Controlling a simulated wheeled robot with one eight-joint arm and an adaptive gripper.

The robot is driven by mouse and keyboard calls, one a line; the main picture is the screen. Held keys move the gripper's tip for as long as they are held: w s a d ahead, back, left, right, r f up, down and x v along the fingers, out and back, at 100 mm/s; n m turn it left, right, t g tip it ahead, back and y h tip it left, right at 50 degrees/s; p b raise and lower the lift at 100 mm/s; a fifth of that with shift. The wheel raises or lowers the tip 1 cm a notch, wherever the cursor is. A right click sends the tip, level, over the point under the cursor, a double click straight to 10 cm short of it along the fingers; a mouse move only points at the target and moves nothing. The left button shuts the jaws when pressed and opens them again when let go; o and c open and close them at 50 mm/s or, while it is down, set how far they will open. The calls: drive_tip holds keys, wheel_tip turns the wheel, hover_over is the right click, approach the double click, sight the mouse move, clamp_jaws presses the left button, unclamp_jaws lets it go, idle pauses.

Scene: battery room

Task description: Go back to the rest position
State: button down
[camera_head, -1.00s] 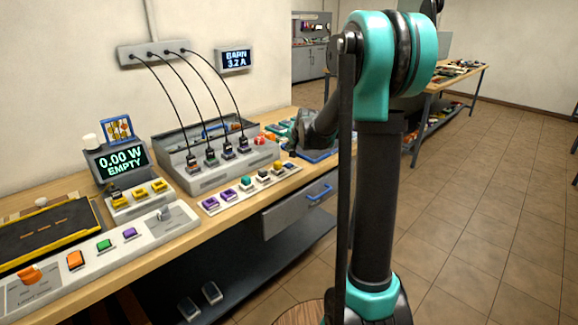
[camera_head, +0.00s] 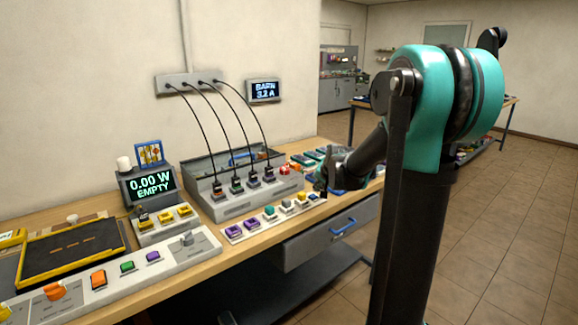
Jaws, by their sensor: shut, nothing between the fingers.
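My arm stands at the right of the view, with a teal joint at its top and a dark upright link. Its dark forearm reaches down and left over the workbench (camera_head: 190,262). My gripper (camera_head: 321,181) is small and dark at the forearm's end, above the bench near the right end of the row of coloured blocks (camera_head: 270,213). It looks shut, and I see nothing held in it. Part of the bench behind the arm is hidden.
A grey charger box (camera_head: 245,203) with several cables stands against the wall. A display reading 0.00 W EMPTY (camera_head: 150,184) and a switch panel (camera_head: 170,252) are to the left. A drawer (camera_head: 325,238) with a blue handle is under the bench. Tiled floor (camera_head: 505,225) is clear at right.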

drive_tip(key=s+d+f+n+g, duration=0.1)
drive_tip(key=s+f, duration=0.3)
drive_tip(key=s, duration=0.7)
drive_tip(key=s+d+f+n+g+h, duration=0.1)
drive_tip(key=s+f, duration=0.3)
drive_tip(key=s, duration=0.8)
drive_tip(key=s+d+f+n+g, duration=0.1)
drive_tip(key=s+f+n+g, duration=0.1)
drive_tip(key=s, duration=0.9)
wheel_tip(320, 180, down, 2)
drive_tip(key=shift+s+d+f+n+h, duration=0.2)
drive_tip(key=shift+s+n+h, duration=0.15)
drive_tip(key=shift+n, duration=0.45)
